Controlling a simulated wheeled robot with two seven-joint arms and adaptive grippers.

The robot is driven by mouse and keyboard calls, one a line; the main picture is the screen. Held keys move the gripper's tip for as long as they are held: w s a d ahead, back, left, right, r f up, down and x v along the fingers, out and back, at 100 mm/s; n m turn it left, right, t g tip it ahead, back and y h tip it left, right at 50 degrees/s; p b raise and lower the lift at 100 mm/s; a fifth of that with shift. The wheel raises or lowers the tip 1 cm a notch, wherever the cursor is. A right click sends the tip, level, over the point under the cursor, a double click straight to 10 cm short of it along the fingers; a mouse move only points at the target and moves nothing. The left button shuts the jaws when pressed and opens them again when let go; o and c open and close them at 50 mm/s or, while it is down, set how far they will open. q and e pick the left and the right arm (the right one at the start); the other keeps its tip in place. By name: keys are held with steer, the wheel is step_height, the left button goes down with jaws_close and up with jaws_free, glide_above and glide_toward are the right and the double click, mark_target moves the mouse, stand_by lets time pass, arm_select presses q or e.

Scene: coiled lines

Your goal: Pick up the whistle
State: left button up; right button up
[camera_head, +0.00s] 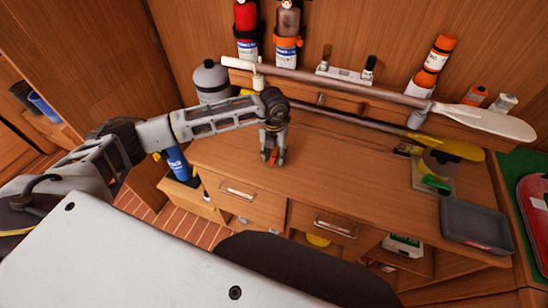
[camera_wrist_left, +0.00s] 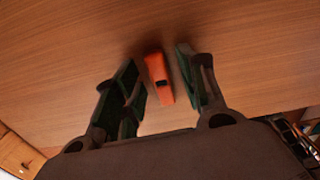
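The whistle (camera_wrist_left: 158,78) is a small orange piece with a dark slot, lying on the wooden desk top. In the left wrist view it lies between the two fingers of my left gripper (camera_wrist_left: 160,90), with a gap visible on each side. The gripper is open. In the head view my left gripper (camera_head: 272,157) points down over the desk's left part, and the orange whistle (camera_head: 272,157) shows between its fingertips. My right gripper does not show in either view.
Two paddles (camera_head: 480,120) lie along the back near bottles. A grey tray (camera_head: 475,222) stands at the right. A grey round bottle (camera_head: 210,80) stands behind my left arm.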

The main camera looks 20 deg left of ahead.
mark_target(274, 156)
arm_select(q)
steer(key=c, duration=0.6)
steer(key=shift+r, duration=0.8)
step_height(274, 156, up, 8)
steer(key=b, duration=0.1)
steer(key=shift+r, duration=0.2)
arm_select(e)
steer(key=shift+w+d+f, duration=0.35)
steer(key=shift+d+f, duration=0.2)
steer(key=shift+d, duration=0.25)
